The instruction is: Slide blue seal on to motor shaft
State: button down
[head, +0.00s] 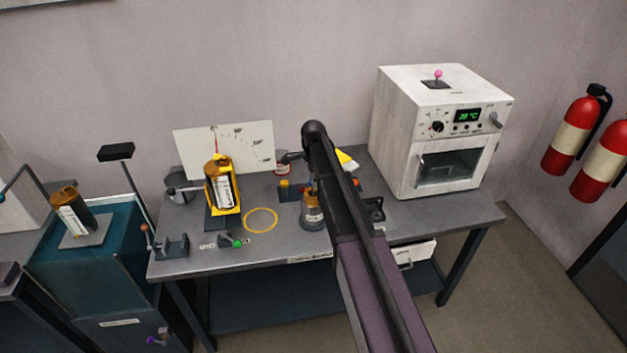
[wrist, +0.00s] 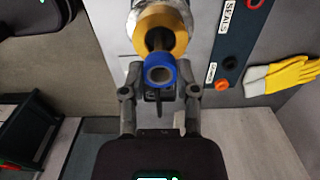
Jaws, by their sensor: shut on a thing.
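In the wrist view my gripper (wrist: 160,80) is shut on the blue seal (wrist: 148,76), a short ring with a hollow centre facing the camera. One finger presses on each side of it. Right behind the seal is the dark motor shaft (wrist: 158,40), standing out of the yellow-orange ring face of the motor (wrist: 179,25), which has a silvery rim. The seal looks in line with the shaft, or nearly so. I cannot tell whether it is around the shaft or only in front of it. In the head view my arm covers most of this spot.
Beside the motor is a dark board labelled SEALS (wrist: 232,45), with an orange and a red piece. Yellow gloves (wrist: 282,75) lie to its right. On the bench stand a yellow-held cylinder (head: 222,190) at left and a white oven (head: 440,130) at right.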

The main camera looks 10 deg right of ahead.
jog(key=shift+f+b, duration=0.8)
jog(key=shift+f, duration=0.05)
jog(key=shift+c, duration=1.4)
grip_release()
jog(key=shift+r, duration=0.2)
notch_tip(320, 180, up, 8)
jog(key=p, duration=0.8)
jog(key=shift+a+r+p, duration=0.1)
jog(key=shift+p, duration=0.2)
jog(key=shift+s, duration=0.1)
